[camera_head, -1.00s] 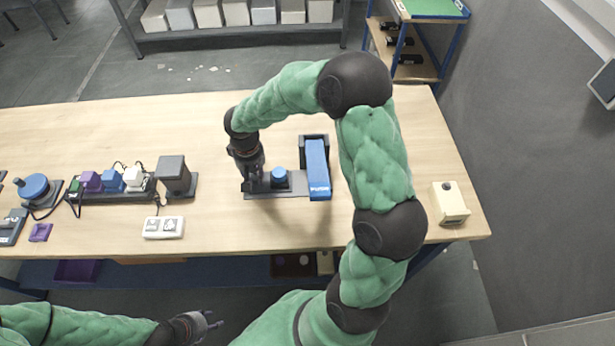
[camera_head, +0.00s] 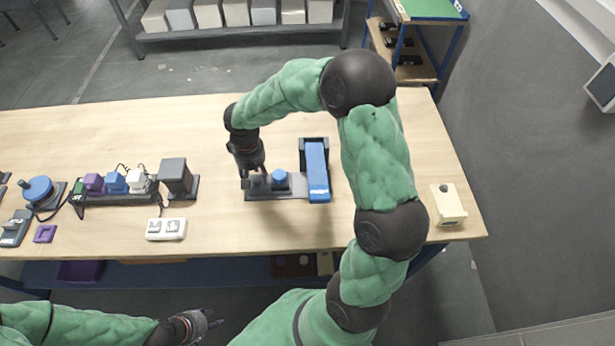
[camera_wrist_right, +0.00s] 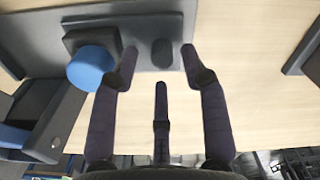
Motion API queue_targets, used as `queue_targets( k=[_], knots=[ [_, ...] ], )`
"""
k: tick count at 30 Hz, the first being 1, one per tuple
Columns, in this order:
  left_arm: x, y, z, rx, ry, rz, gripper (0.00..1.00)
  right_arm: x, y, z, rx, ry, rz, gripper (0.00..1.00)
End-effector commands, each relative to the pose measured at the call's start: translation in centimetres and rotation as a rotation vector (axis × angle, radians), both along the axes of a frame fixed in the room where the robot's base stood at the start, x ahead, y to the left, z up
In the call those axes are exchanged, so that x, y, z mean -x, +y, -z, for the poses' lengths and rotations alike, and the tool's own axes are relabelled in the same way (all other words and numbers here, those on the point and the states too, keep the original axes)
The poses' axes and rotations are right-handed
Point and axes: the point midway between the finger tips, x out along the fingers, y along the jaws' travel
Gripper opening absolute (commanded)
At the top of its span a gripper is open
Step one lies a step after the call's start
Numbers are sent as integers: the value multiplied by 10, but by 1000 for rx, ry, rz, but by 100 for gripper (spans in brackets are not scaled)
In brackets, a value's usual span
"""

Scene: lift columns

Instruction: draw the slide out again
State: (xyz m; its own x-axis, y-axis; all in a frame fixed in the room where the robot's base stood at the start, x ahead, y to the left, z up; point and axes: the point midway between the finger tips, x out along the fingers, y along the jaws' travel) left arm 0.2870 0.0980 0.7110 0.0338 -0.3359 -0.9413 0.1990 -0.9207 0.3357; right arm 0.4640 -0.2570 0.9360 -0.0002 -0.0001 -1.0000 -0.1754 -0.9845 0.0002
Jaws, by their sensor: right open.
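The slide unit has a flat grey base plate (camera_head: 290,194), a blue round knob (camera_head: 279,175) on a dark block, and a long blue bar (camera_head: 317,168) in a dark frame at its right end. My right gripper (camera_head: 257,174) is over the plate's left end. In the right wrist view, the open fingers (camera_wrist_right: 160,56) are spread either side of a small dark rounded stub (camera_wrist_right: 162,52) on the plate; contact cannot be told. The blue knob (camera_wrist_right: 91,68) is left of the fingers. My left gripper (camera_head: 203,322) hangs in front of the table; its opening is unclear.
Left of the unit are a dark box (camera_head: 174,175), a row of coloured plugs (camera_head: 115,184) and a white two-button box (camera_head: 166,229). A cream box (camera_head: 448,205) with a dark button stands at the right. Bare tabletop lies behind the unit.

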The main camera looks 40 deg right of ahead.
Motion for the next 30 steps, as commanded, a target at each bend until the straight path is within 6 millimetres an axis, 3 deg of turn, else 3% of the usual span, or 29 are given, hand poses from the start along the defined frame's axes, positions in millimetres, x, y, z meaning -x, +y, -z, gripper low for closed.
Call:
queue_targets(
  k=[15,30],
  knots=[
    [0,0,-24,0,0,0,40,0,0,-33,-1,-1,1,45],
    [0,0,-25,0,0,0,40,0,0,-34,0,0,0,45]
  ],
)
